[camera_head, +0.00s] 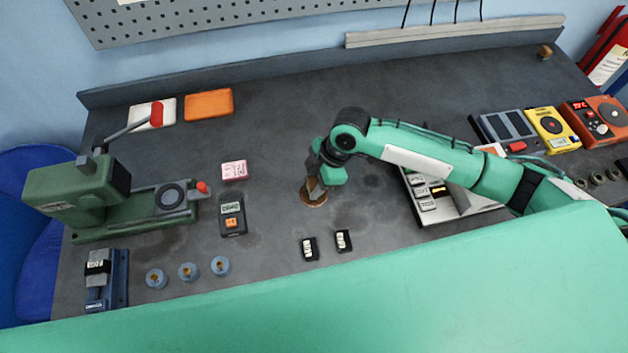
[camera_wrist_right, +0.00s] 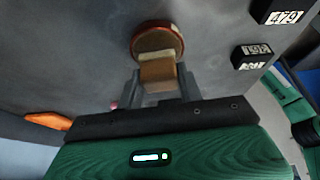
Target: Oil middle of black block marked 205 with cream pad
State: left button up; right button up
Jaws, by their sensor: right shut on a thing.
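My right gripper (camera_head: 316,186) is shut on a cream-tan pad (camera_wrist_right: 158,72), held at the round brown dish (camera_head: 312,197). In the right wrist view the pad's tip overlaps the inside of the dish (camera_wrist_right: 158,32); I cannot tell whether it touches. Two small black blocks with white labels, a left one (camera_head: 309,249) and a right one (camera_head: 343,241), lie on the bench in front of the dish. In the wrist view one block (camera_wrist_right: 283,13) reads 479; the other label is unclear. A labelled black block (camera_head: 97,267) sits at the blue vise. I cannot make out 205 anywhere. My left gripper is out of view.
A green press (camera_head: 100,195) stands at the left, with several blue round holders (camera_head: 188,271) in front. A small dark box (camera_head: 231,222) and a pink block (camera_head: 234,171) lie mid-left. A white tray (camera_head: 460,211) of labelled blocks is under my right arm. The back centre is clear.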

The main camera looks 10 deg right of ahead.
aim_at(314, 182)
jog(key=shift+f, duration=0.5)
dwell(0.6)
jog(key=shift+f, duration=0.1)
dwell(1.7)
notch_tip(314, 182, up, 7)
jog(key=p, duration=0.7)
dwell(0.4)
dwell(0.4)
